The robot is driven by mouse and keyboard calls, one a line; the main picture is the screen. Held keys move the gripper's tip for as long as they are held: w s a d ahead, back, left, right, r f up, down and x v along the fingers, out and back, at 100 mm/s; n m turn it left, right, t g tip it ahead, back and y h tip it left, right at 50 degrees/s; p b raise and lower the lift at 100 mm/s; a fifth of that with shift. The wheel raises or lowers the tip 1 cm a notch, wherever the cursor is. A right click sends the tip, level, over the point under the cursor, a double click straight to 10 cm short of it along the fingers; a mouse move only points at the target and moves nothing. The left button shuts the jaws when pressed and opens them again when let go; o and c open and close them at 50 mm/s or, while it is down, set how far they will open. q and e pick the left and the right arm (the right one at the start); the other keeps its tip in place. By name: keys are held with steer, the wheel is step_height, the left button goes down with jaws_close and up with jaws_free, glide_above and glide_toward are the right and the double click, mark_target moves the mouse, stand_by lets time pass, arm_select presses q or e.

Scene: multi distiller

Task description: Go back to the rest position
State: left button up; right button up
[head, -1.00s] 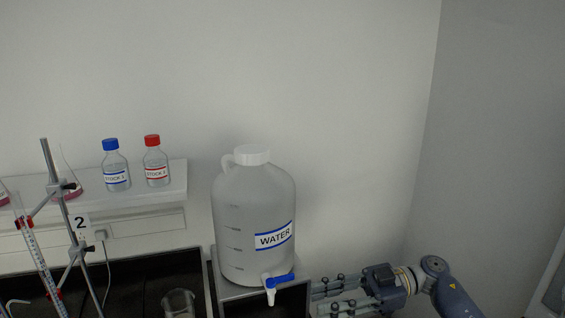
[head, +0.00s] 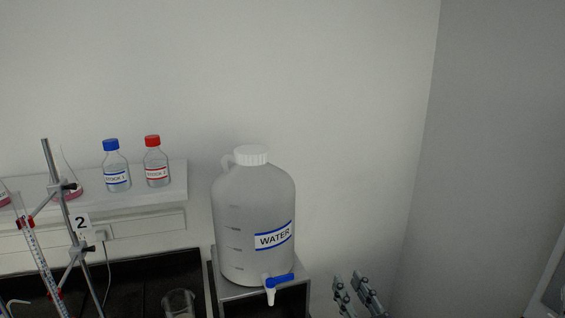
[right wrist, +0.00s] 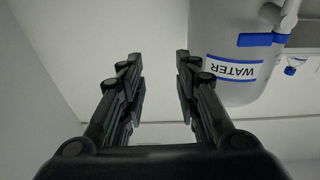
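My right gripper (head: 352,290) shows at the bottom of the head view, right of the water container, with only its fingers in the picture. In the right wrist view its two fingers (right wrist: 156,92) stand apart with nothing between them, so it is open and empty. The large white WATER container (head: 252,212) with a blue-handled tap (head: 279,281) stands on a metal stand (head: 232,293). The container also shows upside down at the upper right of the right wrist view (right wrist: 225,90), apart from the fingers. My left gripper is not in view.
A shelf (head: 150,196) holds a blue-capped bottle (head: 116,168) and a red-capped bottle (head: 157,164). A clamp stand (head: 58,195) and a beaker (head: 178,303) are at the lower left. A wall corner rises on the right; the space right of the container is mostly free.

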steer(key=s+d+f+m+g+h, duration=0.2)
steer(key=s+d+f+g+h, duration=0.15)
steer(key=s+f, duration=0.3)
steer(key=s+d+f+m+g+h, duration=0.1)
steer(key=s+d+f+g+h, duration=0.1)
steer(key=s+f+g, duration=0.4)
steer(key=s+f+n+g, duration=0.1)
steer(key=s+f+g, duration=0.25)
steer(key=s, duration=0.65)
steer(key=s+f+n+g, duration=0.1)
steer(key=s+f+g, duration=0.25)
steer(key=s, duration=0.75)
step_height(320, 180, down, 33)
steer(key=s+b, duration=0.2)
steer(key=b, duration=0.3)
steer(key=s+d+f+g+b, duration=0.1)
steer(key=s+d+f+b, duration=0.1)
steer(key=s+f, duration=1.4)
step_height(320, 180, down, 3)
steer(key=shift+s+d+f+g+b, duration=0.1)
steer(key=shift+s+d+g+b, duration=0.25)
steer(key=shift+b, duration=0.5)
